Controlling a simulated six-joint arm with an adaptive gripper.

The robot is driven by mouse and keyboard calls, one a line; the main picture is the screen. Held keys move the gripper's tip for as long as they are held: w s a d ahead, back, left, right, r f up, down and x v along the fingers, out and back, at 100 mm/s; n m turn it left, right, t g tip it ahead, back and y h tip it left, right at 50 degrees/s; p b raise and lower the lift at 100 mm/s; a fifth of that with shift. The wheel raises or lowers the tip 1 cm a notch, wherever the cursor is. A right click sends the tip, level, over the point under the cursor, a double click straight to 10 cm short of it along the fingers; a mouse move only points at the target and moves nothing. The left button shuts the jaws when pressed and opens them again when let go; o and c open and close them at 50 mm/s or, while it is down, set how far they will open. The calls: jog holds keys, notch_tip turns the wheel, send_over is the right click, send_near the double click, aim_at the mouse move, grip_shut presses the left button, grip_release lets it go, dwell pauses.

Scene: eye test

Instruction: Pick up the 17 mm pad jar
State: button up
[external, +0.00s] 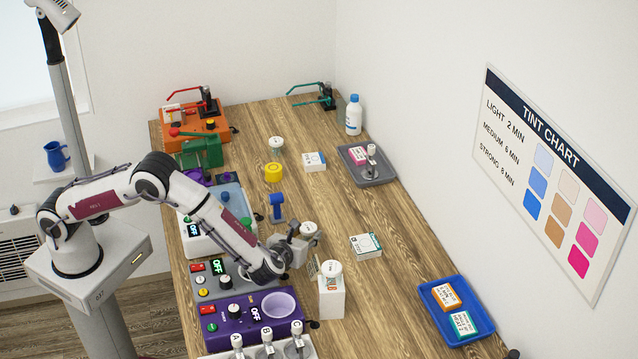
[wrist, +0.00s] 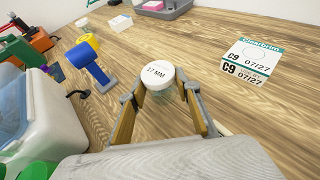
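The pad jar, a small round white jar with a lid marked "17 MM" (wrist: 158,72), stands upright on the wooden table in the wrist view. It also shows in the external view, where a white-lidded jar (external: 309,228) sits at the tip of my gripper (external: 298,238). My gripper (wrist: 162,92) is open, one finger on each side of the jar's near part. Gaps seem to show between the fingers and the jar; the jar's lower near side is partly hidden. Another white-lidded jar (external: 331,268) stands on a white box, and a third (external: 277,143) stands farther back.
A white-and-green box (wrist: 252,62) is to the right. The white box (external: 331,298) stands close to my gripper. Machines line the table's left side.

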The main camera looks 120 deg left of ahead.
aim_at(306, 231)
jog(key=shift+r, duration=0.1)
jog(key=shift+r, duration=4.95)
